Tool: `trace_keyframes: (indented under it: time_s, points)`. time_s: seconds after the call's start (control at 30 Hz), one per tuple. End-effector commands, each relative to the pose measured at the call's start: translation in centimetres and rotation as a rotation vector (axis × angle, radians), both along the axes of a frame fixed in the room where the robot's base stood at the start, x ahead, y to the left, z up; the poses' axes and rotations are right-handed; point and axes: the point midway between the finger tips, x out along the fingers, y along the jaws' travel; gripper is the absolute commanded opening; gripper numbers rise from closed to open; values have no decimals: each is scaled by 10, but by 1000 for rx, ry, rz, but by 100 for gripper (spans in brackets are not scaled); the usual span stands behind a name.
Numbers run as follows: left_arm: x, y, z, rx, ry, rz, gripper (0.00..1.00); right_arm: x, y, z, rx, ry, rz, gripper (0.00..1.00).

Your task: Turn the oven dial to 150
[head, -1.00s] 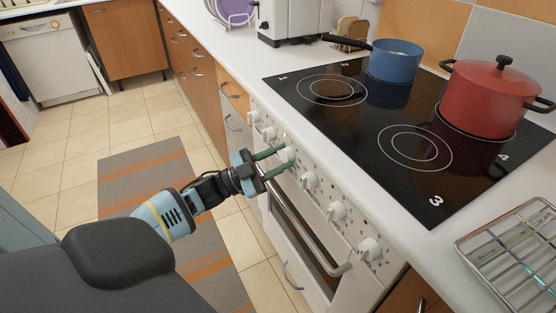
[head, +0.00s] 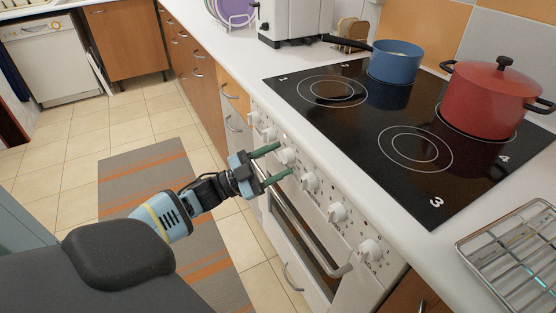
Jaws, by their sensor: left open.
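The white oven front carries a row of white dials along its panel. One dial (head: 287,156) sits just ahead of my left gripper (head: 280,162). Other dials are further right on the panel, including one (head: 309,181), one (head: 337,212) and one (head: 370,250). My left gripper is open, with its two green fingers pointing at the panel, one above the other in the picture. The fingers lie close to the dial; I cannot tell if they touch it. The markings are too small to read. My right gripper is not in view.
The oven door handle (head: 312,236) runs below the panel. Above is the black cooktop (head: 360,122) with a blue saucepan (head: 395,62) and a red lidded pot (head: 492,97). A wire rack (head: 515,250) lies on the counter at right. A striped rug (head: 150,170) covers the floor.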

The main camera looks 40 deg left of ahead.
Motion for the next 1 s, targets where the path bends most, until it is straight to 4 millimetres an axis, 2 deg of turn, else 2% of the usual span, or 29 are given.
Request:
trace_keyframes:
  time_s: [0.3,0.47,1.0]
  points:
    - [-39,26,-18,1,3,0,55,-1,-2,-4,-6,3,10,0]
    - [-52,35,-23,2,2,-1,55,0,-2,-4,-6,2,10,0]
    - [-56,38,-24,1,0,-1,55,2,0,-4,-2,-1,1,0]
